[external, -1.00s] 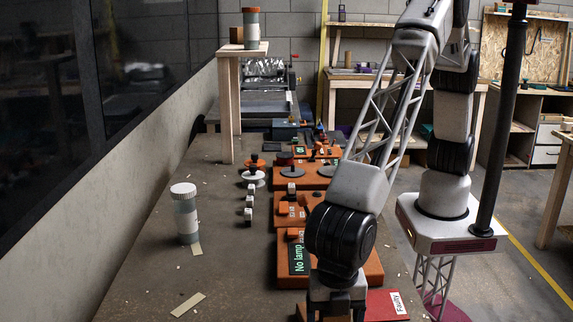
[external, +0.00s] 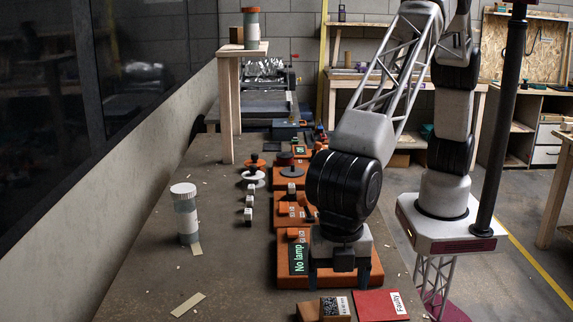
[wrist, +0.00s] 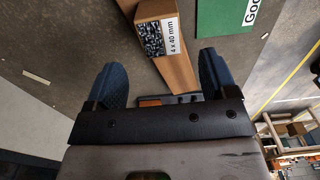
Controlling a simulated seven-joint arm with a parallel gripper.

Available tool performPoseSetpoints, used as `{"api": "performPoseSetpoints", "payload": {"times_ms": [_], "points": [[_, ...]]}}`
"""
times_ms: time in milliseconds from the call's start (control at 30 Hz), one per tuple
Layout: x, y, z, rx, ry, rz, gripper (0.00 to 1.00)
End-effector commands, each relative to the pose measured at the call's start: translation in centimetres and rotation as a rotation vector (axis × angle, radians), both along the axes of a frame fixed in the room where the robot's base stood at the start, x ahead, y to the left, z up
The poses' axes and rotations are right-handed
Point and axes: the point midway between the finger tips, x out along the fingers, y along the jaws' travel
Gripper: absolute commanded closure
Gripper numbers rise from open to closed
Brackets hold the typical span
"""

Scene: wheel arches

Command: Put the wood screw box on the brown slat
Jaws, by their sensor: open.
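The wood screw box (external: 336,308) stands at the bottom edge of the external view, cut off by the frame. It is brown with a screw picture and a white label. In the wrist view its label (wrist: 157,40) reads "4 x 40 mm". A long brown surface (wrist: 178,70) runs from the label down between my fingers; I cannot tell whether it is the box's side or the brown slat. No separate slat is clear. My gripper (external: 344,276) is open and empty, pointing down over the orange "No lamp" tray, beyond the box. Its blue fingertips (wrist: 165,80) are wide apart.
A red "Faulty" card (external: 382,305) lies right of the box. A green "Good" card (wrist: 235,12) shows in the wrist view. Orange trays (external: 290,215) line the table's right side. A grey-and-white cylinder (external: 186,215) stands at left. The left-front table is mostly clear.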

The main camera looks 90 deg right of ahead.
Motion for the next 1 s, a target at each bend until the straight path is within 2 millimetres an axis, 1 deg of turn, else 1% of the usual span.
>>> {"api": "performPoseSetpoints", "payload": {"times_ms": [33,100,300,433,1000], "points": [[0.0,0.0,0.8,0.002,-0.001,0.0,0.21],[0.0,0.0,1.6,0.001,-0.001,0.0,0.21],[0.0,0.0,3.0,0.001,-0.001,0.0,0.21],[0.0,0.0,3.3,0.0,0.0,0.0,0.21],[0.0,0.0,3.3,0.0,0.0,0.0,0.21]]}}
